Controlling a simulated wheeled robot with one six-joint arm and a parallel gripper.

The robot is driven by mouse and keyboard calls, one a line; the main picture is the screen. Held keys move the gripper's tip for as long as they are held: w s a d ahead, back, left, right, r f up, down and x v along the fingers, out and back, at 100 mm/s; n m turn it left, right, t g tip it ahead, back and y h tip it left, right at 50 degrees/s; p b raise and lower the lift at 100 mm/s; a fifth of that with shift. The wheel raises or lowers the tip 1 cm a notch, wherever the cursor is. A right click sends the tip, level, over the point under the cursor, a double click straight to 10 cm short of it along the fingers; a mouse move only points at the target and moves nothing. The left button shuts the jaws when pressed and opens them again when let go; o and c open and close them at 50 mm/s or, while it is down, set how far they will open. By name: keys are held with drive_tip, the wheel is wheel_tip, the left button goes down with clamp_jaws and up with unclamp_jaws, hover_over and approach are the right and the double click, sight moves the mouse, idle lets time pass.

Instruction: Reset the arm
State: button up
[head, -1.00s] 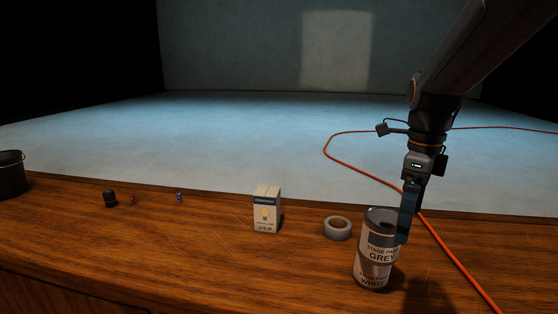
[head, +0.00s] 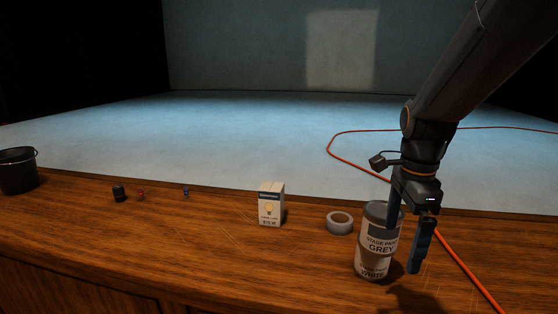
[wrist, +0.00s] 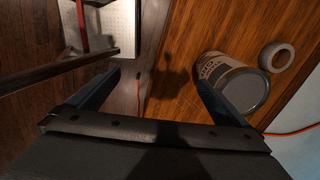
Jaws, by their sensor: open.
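A tape roll (head: 340,223) and a bulb box (head: 271,204) stand left of the cans. A black bucket (head: 18,172) and small items (head: 119,193) are farther left. An orange cable (head: 461,258) runs behind my gripper. The desk's middle left (head: 190,225) is clear.

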drive_tip(key=s+a+f+n, duration=0.6)
drive_tip(key=s+f+n, duration=0.2)
drive_tip(key=n, duration=1)
drive_tip(key=shift+s+a+f+n+t, duration=0.15)
drive_tip(key=shift+a+f+n+t, duration=0.25)
drive_tip(key=shift+f, duration=0.7)
